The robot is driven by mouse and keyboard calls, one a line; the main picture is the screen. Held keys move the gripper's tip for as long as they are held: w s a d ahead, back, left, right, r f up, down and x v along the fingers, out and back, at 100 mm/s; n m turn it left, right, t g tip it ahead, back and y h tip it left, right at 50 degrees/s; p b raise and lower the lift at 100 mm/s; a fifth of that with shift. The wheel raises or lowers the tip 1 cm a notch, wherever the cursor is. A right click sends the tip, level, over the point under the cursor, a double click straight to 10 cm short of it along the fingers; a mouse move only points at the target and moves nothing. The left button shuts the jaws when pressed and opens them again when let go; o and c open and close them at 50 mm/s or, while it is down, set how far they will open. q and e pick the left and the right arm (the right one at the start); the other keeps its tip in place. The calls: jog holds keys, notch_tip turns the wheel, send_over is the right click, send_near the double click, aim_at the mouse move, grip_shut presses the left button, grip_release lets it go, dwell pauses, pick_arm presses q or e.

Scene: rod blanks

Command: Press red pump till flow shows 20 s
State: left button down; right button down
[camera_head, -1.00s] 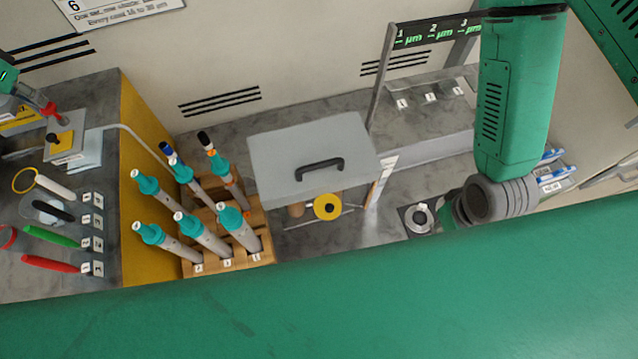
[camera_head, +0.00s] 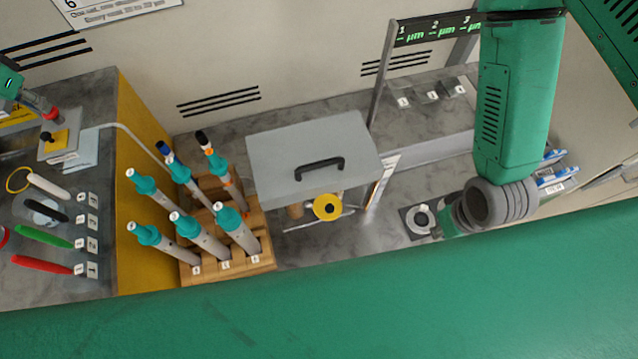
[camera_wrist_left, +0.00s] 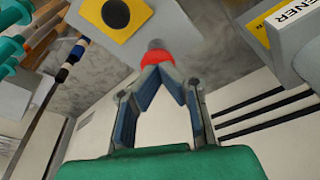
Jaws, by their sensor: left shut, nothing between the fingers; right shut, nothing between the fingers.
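The red pump's red cap (camera_head: 52,114) shows at the far left of the head view, above a grey plate with a yellow square. In the left wrist view the red cap (camera_wrist_left: 157,58) sits at the tips of my left gripper (camera_wrist_left: 165,72), with a grey stem beyond it. The gripper's fingers are shut together with nothing between them; their tips meet at the cap and seem to touch it. In the head view my left gripper (camera_head: 40,104) is partly cut off by the left edge. My right gripper's fingers are hidden or out of view. I cannot make out a flow readout.
A yellow plate with a black knob (camera_head: 46,137) lies close to the pump. Coloured handles, such as a red one (camera_head: 42,265), lie below. A wooden rack (camera_head: 262,255) of teal-capped pipettes, a grey lidded box (camera_head: 275,150) and a green-lettered display (camera_head: 430,32) stand further right.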

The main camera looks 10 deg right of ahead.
pick_arm(q)
jog(key=shift+r+p, duration=1.85)
jog(key=shift+r, duration=0.65)
jog(key=shift+f, duration=0.15)
jog(key=shift+f+b, duration=1.7)
jog(key=shift+f, duration=0.75)
jog(key=shift+r, duration=0.2)
jog(key=shift+r+p, duration=0.25)
jog(key=shift+p, duration=0.15)
jog(key=shift+r+p, duration=1.5)
jog(key=shift+r, duration=0.6)
